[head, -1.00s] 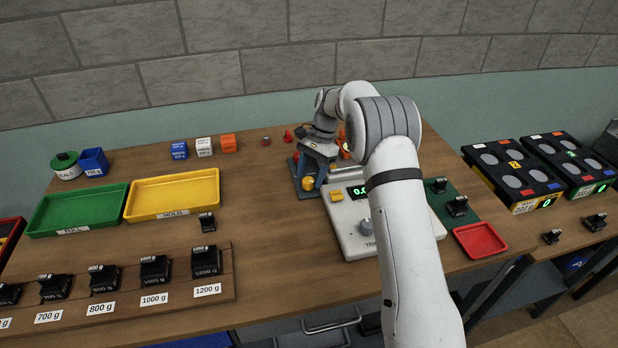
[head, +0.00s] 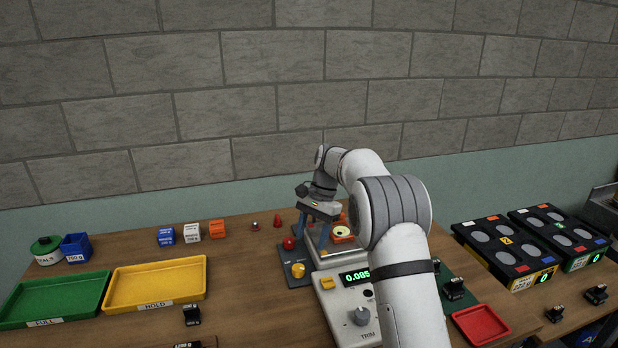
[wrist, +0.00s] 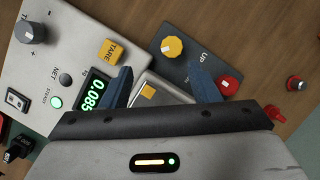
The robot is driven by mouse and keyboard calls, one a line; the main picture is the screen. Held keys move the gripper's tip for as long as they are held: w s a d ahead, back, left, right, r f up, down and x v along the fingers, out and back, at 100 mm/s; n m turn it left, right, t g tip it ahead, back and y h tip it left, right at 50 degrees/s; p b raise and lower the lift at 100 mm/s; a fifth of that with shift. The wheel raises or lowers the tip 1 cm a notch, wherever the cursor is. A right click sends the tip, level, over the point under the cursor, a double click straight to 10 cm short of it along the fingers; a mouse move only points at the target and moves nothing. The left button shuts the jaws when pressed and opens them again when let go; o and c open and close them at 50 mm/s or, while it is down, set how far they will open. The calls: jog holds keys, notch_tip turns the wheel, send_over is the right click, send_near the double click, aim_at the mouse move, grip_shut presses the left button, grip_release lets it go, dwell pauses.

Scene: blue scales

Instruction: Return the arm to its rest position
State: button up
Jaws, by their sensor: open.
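My gripper (head: 315,232) hangs near the scale in the head view, with its blue fingers apart. In the wrist view my open gripper (wrist: 161,85) shows both fingers, with nothing held between them. The white scale (head: 345,312) has a green display (head: 356,276) reading 0.085; the display also shows in the wrist view (wrist: 97,92). My arm hides part of the scale.
A dark panel with a yellow dial (head: 298,270) and a red knob (head: 289,243) stands close beside my gripper. Green (head: 50,300) and yellow (head: 155,285) trays lie left. A red tray (head: 480,324) and black units (head: 505,245) are right. Small cubes stand behind the trays.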

jog(key=s+d+r+n+t, duration=0.1)
jog(key=s+d+r, duration=0.25)
jog(key=s, duration=0.25)
jog(key=s+d+r+n+t+h, duration=0.1)
jog(key=s+d+r, duration=0.25)
jog(key=s, duration=0.25)
jog(key=s+d+r+n+t, duration=0.1)
jog(key=s+d+r, duration=0.25)
jog(key=s, duration=0.25)
jog(key=s+d+f+n+t, duration=0.1)
jog(key=s+d+n, duration=0.1)
jog(key=s, duration=0.7)
jog(key=s+d+f+n+t+h, duration=0.1)
jog(key=s+d+f+n+t, duration=0.1)
jog(key=s, duration=0.8)
jog(key=shift+d+h, duration=0.25)
jog(key=shift+h, duration=0.05)
jog(key=shift+w+f, duration=0.1)
